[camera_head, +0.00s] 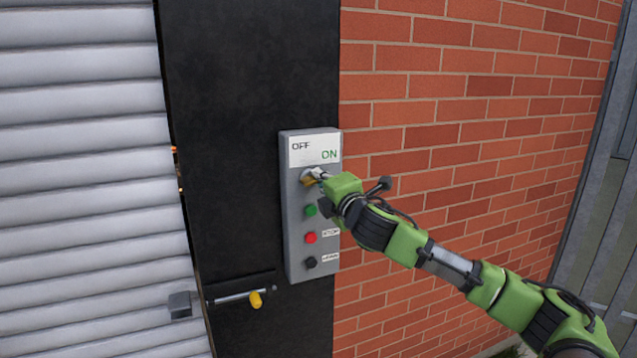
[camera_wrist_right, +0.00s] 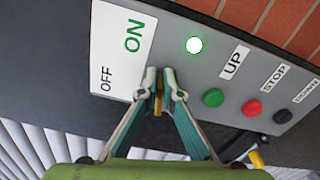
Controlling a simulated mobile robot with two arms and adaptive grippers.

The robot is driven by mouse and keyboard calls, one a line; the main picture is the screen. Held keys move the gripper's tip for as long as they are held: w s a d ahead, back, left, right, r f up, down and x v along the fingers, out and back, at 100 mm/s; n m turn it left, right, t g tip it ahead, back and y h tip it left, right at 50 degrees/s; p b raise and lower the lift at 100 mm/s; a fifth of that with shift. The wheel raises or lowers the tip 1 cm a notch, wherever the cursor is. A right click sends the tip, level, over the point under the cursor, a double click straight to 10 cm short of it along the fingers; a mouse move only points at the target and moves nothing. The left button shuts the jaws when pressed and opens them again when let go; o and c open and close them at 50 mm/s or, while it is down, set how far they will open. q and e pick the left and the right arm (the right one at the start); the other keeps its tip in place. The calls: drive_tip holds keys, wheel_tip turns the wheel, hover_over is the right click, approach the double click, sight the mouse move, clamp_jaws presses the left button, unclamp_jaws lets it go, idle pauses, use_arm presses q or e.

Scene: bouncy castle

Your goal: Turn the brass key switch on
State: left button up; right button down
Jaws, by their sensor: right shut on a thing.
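A grey control box (camera_head: 296,235) is fixed to a black post. Its white label (camera_head: 315,148) reads OFF on the left and ON on the right. My right gripper (camera_head: 315,174) is at the key switch below this label. In the right wrist view its two fingers (camera_wrist_right: 159,82) are closed together, with the brass key (camera_wrist_right: 158,103) between them. The fingers hide most of the switch, so I cannot tell the key's exact angle. A lamp (camera_wrist_right: 194,45) on the box glows whitish green. My left gripper is not in view.
Below the switch are a green button (camera_head: 310,210), a red button (camera_head: 310,238) and a black button (camera_head: 311,262). A bolt with a yellow knob (camera_head: 256,299) sticks out lower left. A grey shutter (camera_head: 80,180) is left, a brick wall (camera_head: 450,110) right.

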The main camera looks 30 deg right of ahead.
drive_tip(key=shift+f+m+b, duration=0.25)
drive_tip(key=shift+m+b, duration=0.15)
drive_tip(key=shift+m, duration=0.9)
drive_tip(key=c, duration=2.2)
unclamp_jaws()
drive_tip(key=shift+v, duration=6)
drive_tip(key=shift+d, duration=0.1)
